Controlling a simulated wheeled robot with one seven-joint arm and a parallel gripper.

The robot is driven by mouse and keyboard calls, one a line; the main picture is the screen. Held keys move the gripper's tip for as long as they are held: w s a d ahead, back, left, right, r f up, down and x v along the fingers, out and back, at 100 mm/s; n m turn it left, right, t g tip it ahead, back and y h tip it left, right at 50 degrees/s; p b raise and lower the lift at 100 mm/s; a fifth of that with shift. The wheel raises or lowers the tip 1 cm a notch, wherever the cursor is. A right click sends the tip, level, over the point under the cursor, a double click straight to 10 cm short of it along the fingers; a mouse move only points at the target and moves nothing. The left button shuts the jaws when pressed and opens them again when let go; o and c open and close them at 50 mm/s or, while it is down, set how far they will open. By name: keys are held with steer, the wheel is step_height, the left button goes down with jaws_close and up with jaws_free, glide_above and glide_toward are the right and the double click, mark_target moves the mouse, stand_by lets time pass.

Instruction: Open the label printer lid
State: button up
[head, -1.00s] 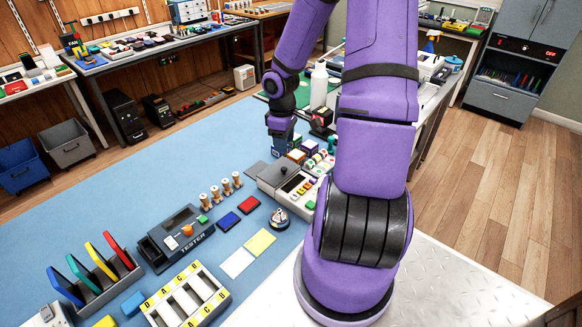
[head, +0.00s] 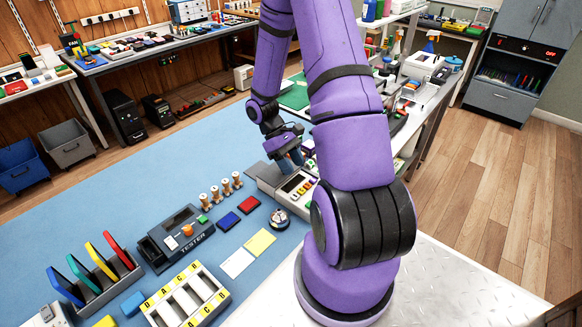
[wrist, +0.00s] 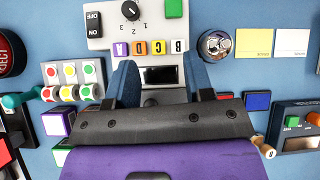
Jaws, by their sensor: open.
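A pale grey device with coloured keys (head: 268,186), which I take to be the label printer, lies on the blue mat in the head view. In the wrist view its panel (wrist: 150,31) shows an OFF/ON switch, a dial, a green button and keys A to D. My gripper (head: 290,161) is over its far end. In the wrist view my gripper (wrist: 160,80) is open, with blue fingers on both sides of the body and a dark window between them. No object is held. The gripper hides the lower part; I cannot tell the lid's edge or whether the fingers touch.
Left of the panel in the wrist view are colour-dotted rolls (wrist: 68,73) and a purple-sided box (wrist: 58,122). On the right are a round metal item (wrist: 214,45) and a blue pad (wrist: 257,101). The tester (head: 176,236) is nearer in the head view, with open mat beyond.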

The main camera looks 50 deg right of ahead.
steer(key=g, duration=0.1)
steer(key=s+a+m+g, duration=0.1)
steer(key=g, duration=0.1)
steer(key=shift+s+f+g, duration=0.1)
steer(key=shift+f+g, duration=0.05)
steer(key=shift+g, duration=0.15)
steer(key=shift+a+r+m+g, duration=0.25)
steer(key=shift+m+g, duration=0.2)
steer(key=shift+g, duration=0.25)
steer(key=shift+a+r+m+g, duration=0.1)
steer(key=shift+a+m+g, duration=0.1)
steer(key=shift+m+g, duration=0.4)
steer(key=w+a+r+t, duration=0.1)
steer(key=a+r+t, duration=0.2)
steer(key=r, duration=0.4)
steer(key=w+a+r+t+h, duration=0.1)
steer(key=a+r+t, duration=0.2)
steer(key=r, duration=0.4)
steer(key=w+a+r+t, duration=0.1)
steer(key=a+r+t, duration=0.2)
steer(key=r, duration=0.5)
steer(key=s+a+r+t, duration=0.5)
steer(key=s+r, duration=0.1)
steer(key=r, duration=0.1)
steer(key=s+a+r+n+t, duration=0.1)
steer(key=s+a+r+t, duration=0.3)
steer(key=s+r+t, duration=0.1)
steer(key=shift+s+a+r+t+y, duration=0.3)
steer(key=shift+s+a+r+y, duration=0.15)
steer(key=shift+r, duration=0.85)
